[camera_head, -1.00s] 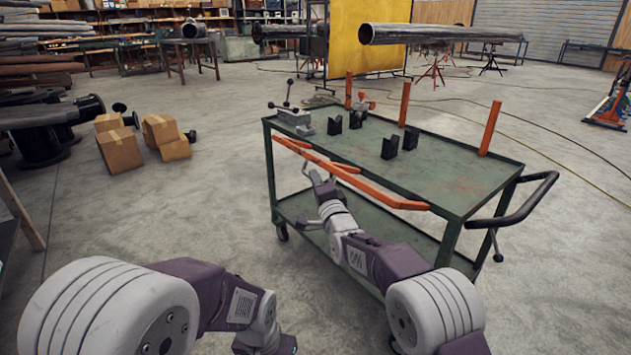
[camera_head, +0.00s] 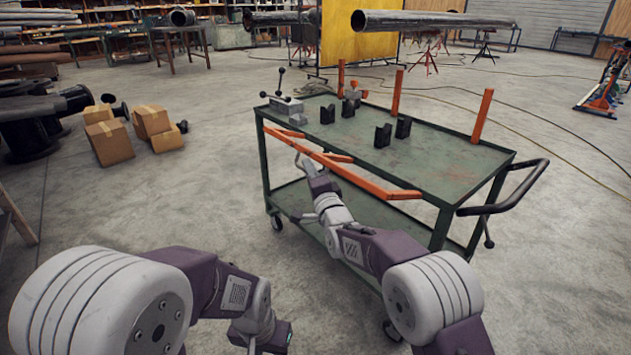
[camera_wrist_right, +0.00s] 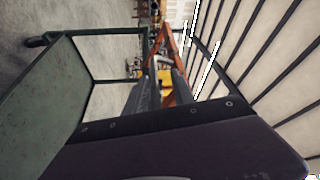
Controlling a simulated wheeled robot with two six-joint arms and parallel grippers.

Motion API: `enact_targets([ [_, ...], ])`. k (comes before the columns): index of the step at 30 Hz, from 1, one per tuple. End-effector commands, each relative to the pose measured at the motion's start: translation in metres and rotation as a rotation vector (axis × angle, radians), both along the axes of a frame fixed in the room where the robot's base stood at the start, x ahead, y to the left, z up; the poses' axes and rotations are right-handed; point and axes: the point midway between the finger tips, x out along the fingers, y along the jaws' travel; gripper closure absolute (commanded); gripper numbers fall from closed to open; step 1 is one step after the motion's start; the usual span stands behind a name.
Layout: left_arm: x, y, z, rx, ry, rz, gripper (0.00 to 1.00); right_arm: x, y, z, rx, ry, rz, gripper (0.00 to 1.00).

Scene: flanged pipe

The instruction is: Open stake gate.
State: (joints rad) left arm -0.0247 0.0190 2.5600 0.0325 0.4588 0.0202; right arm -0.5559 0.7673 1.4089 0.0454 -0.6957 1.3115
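The stake gate is an orange barred rail (camera_head: 345,165) along the near long side of the green cart (camera_head: 440,165). Its bars run along that edge, just below the cart top. My right gripper (camera_head: 300,163) is at the left part of the gate, low against its near side; contact cannot be told. In the right wrist view the fingers (camera_wrist_right: 162,85) look apart, with the orange gate (camera_wrist_right: 170,45) showing between and beyond them. My left gripper (camera_head: 275,338) is low at the bottom of the head view, away from the cart; its fingers are not clear.
On the cart top stand black V-shaped supports (camera_head: 382,135), a grey vise-like clamp (camera_head: 287,106) and upright orange stakes (camera_head: 481,116) at the far edge. A black handle (camera_head: 515,190) juts out right. Cardboard boxes (camera_head: 110,142) lie left. A steel pipe (camera_head: 430,20) lies behind.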

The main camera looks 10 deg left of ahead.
Motion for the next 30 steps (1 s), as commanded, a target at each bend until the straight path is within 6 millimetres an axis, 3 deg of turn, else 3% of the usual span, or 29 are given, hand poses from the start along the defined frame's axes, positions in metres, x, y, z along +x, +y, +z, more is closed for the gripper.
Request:
enact_targets([
  [11, 0.0, 0.0, 0.018, 0.0, 0.0, 0.0, 0.64, -0.047, -0.028, -0.001, 0.002, 0.0, -0.001, 0.67],
  [15, 0.0, 0.0, 0.011, 0.0, 0.0, 0.0, 0.64, -0.06, -0.035, -0.006, 0.002, -0.002, 0.0, 0.67],
  [30, 0.0, 0.0, 0.004, 0.0, 0.0, 0.0, 0.64, -0.069, -0.041, -0.009, 0.002, -0.001, 0.0, 0.67],
])
